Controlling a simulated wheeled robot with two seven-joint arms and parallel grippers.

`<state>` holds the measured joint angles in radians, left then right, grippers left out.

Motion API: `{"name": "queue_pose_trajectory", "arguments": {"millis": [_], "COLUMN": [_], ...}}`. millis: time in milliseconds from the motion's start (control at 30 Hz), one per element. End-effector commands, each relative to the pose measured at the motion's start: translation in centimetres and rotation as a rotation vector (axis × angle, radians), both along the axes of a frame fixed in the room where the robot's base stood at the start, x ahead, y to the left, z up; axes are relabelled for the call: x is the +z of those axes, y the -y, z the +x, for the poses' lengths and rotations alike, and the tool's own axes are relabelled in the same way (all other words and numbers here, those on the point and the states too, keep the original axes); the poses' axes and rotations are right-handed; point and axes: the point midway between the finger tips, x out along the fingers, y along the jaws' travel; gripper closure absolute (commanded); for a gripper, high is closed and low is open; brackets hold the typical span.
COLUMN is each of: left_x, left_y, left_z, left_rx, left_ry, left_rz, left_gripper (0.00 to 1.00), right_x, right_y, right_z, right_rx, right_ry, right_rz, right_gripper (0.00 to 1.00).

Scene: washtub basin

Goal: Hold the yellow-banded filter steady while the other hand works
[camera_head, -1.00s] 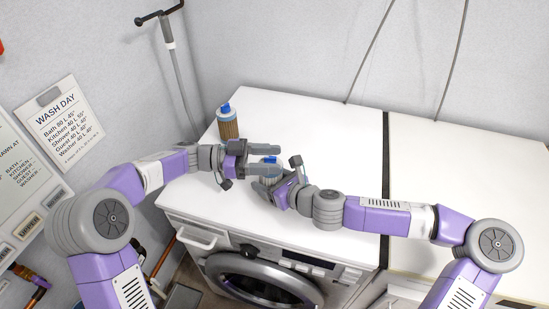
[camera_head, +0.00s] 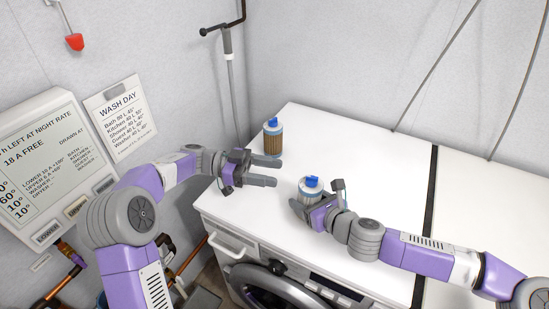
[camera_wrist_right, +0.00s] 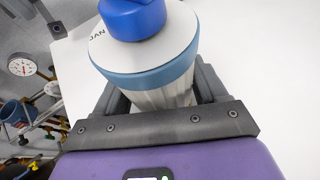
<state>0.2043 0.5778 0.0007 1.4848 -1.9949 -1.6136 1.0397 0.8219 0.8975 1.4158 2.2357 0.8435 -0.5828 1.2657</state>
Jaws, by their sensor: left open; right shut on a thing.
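A filter with a blue cap, white top, blue band and pale pleated body (camera_head: 310,190) is in my right gripper (camera_head: 303,202). The right wrist view shows this filter (camera_wrist_right: 150,62) upright between the two dark fingers of the right gripper (camera_wrist_right: 160,95), with letters "JAN" on its top. Its lower part is hidden. A second filter with a blue cap and brown pleated body (camera_head: 272,138) stands at the far left corner of the white top. My left gripper (camera_head: 276,172) is open and empty, between the two filters and touching neither. I see no yellow band on either filter.
The white worktop (camera_head: 370,180) is clear behind and right of the held filter, with a dark seam (camera_head: 430,200) farther right. A washing machine door (camera_head: 262,288) is below the front edge. A grey standpipe (camera_head: 231,90) rises behind the far left corner.

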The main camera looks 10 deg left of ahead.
Motion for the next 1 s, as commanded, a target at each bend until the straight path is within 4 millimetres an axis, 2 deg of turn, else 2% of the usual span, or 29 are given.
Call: {"name": "queue_pose_trajectory", "arguments": {"millis": [33, 200, 567, 1000], "left_x": [0.0, 0.0, 0.0, 0.0], "left_y": [0.0, 0.0, 0.0, 0.0], "left_z": [0.0, 0.0, 0.0, 0.0], "left_rx": [0.000, 0.000, 0.000, 0.000], "left_ry": [0.000, 0.000, 0.000, 0.000], "left_rz": [0.000, 0.000, 0.000, 0.000], "left_gripper": [0.44, 0.44, 0.44, 0.44], "right_x": [0.0, 0.0, 0.4, 2.7], "right_y": [0.0, 0.0, 0.6, 4.6], "right_z": [0.0, 0.0, -0.5, -5.1], "right_rx": [-0.001, -0.001, -0.002, -0.005], "right_ry": [0.000, 0.000, 0.002, 0.001], "right_rz": [0.000, 0.000, -0.001, -0.004], "right_gripper": [0.24, 0.00, 0.00, 0.00]}}
